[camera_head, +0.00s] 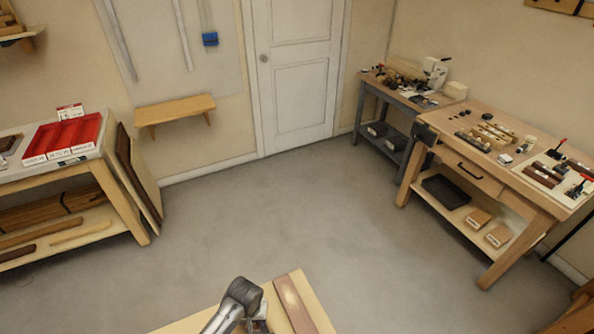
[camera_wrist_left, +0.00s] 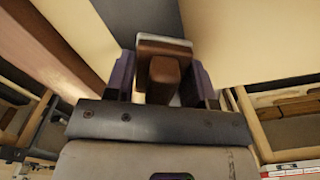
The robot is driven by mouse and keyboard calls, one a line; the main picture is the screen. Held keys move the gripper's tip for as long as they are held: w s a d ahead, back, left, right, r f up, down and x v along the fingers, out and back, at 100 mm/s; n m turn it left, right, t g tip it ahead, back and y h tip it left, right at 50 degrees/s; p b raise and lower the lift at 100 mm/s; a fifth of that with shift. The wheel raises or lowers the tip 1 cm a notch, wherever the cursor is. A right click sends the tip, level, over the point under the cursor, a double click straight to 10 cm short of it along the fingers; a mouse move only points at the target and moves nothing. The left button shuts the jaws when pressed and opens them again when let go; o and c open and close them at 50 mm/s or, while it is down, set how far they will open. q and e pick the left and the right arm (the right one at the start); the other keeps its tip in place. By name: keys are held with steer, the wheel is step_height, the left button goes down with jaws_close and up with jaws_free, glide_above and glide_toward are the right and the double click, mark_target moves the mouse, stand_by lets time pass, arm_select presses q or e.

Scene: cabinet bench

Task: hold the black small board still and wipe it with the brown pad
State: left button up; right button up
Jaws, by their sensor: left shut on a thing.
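My left arm comes in at the bottom of the camera_head view, and its gripper (camera_head: 258,324) is over the pale bench top, cut off by the lower edge. In the left wrist view, the left gripper (camera_wrist_left: 165,82) has its two fingers closed on either side of a brown block with a raised grip, which looks like the brown pad (camera_wrist_left: 166,70). A pale edge shows along its side. I cannot make out the black small board in either view. My right gripper is not in view.
A long brown board (camera_head: 294,302) lies on the near bench top (camera_head: 318,308), beside my left gripper. Across the open grey floor (camera_head: 270,215) stand a left bench with a red tray (camera_head: 66,138) and a right workbench (camera_head: 487,115) with tools and blocks.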

mark_target(258, 332)
arm_select(q)
steer(key=shift+s+d, duration=0.3)
steer(key=shift+s, duration=0.3)
steer(key=shift+s+d, duration=0.1)
steer(key=shift+s+d+f, duration=0.1)
steer(key=shift+s+d, duration=0.2)
steer(key=shift+s, duration=0.3)
steer(key=shift+s+d, duration=0.3)
steer(key=shift+s, duration=0.25)
steer(key=shift+w+a, duration=0.4)
steer(key=shift+w, duration=0.3)
steer(key=shift+w+a, duration=0.35)
steer(key=shift+w, duration=0.3)
steer(key=shift+w+a+f, duration=0.1)
steer(key=shift+w+a, duration=0.4)
steer(key=shift+w, duration=0.35)
steer(key=shift+w+a, duration=0.45)
steer(key=shift+w, duration=0.35)
steer(key=shift+w+a+r, duration=0.1)
steer(key=shift+w+a, duration=0.25)
steer(key=shift+w, duration=0.35)
steer(key=shift+w+a+r, duration=0.1)
steer(key=shift+w+a, duration=0.25)
steer(key=shift+w, duration=0.35)
steer(key=shift+w+a+r, duration=0.1)
steer(key=shift+w+a, duration=0.25)
steer(key=shift+w, duration=0.35)
